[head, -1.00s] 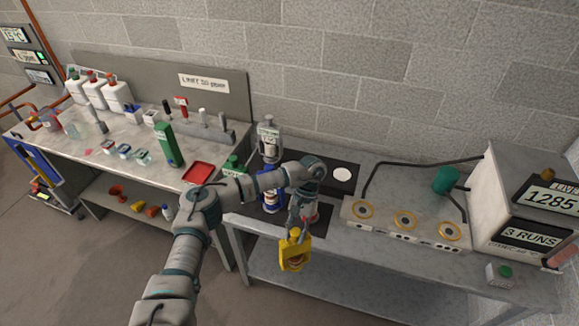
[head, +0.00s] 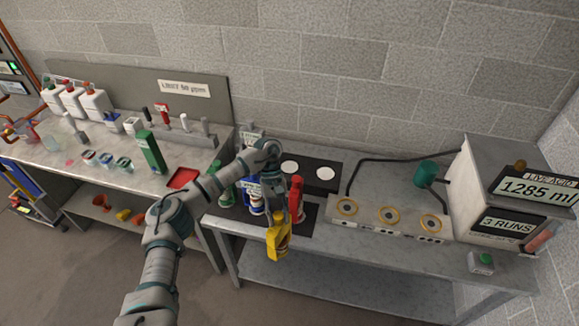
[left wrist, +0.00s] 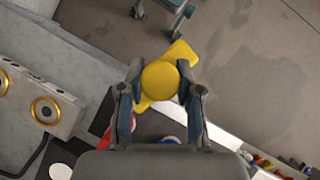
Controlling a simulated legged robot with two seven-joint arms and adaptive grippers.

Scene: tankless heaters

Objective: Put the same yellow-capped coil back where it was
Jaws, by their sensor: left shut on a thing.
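The yellow-capped yellow container (head: 278,241) hangs in my left gripper (head: 271,211) at the front edge of the right bench, over a black mat (head: 232,211). In the left wrist view, its round yellow cap (left wrist: 160,80) sits between the two fingers of my left gripper (left wrist: 160,84), which are shut on it. The yellow body shows partly below the cap, angled to the upper right. A red bottle (head: 296,200) stands just right of the gripper. A blue bottle (head: 254,192) and a green one (head: 226,189) stand to its left, partly hidden by my arm. My right gripper is not in view.
A rear black mat (head: 322,187) has two bare white circles (head: 290,167). The left bench holds a red tray (head: 184,178) and a tall green box (head: 150,152).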

